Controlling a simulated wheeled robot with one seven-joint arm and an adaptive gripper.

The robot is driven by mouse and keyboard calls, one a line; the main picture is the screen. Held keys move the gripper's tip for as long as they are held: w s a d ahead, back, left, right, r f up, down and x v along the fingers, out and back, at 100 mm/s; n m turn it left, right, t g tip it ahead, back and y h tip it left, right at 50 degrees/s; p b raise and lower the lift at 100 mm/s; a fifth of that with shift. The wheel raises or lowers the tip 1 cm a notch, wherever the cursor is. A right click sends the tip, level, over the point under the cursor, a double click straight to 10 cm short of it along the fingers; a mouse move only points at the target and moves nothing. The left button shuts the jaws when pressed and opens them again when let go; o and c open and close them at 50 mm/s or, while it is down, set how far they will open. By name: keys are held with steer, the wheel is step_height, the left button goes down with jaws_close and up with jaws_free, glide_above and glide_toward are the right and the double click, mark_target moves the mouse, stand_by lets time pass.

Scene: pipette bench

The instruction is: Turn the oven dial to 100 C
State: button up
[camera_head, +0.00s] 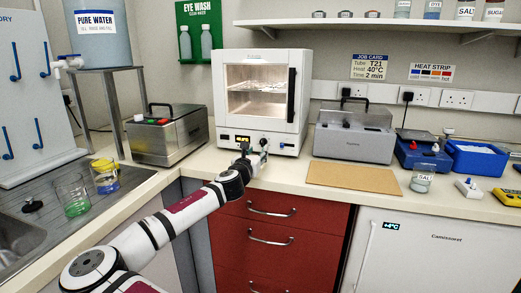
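The white oven (264,98) stands on the bench, with a lit window, a dark vertical handle on the right of its door and a control panel below. A small lit display (242,139) shows yellow figures too small to read surely. The dial (263,142) appears as a small dark knob right of the display; its setting is not legible. My gripper (264,152) is at the front of the oven's lower panel, close to the dial and partly over it. I cannot tell whether it touches the dial or whether its fingers are open.
A metal box (168,138) with a black handle stands left of the oven, and a grey lidded unit (353,135) stands right. A brown board (354,178) lies at the front right of the bench. Glass beakers (104,176) stand by the sink at left. Red drawers (270,235) are below.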

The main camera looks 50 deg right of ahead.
mark_target(262, 146)
steer(key=shift+x, duration=2.55)
jaws_close()
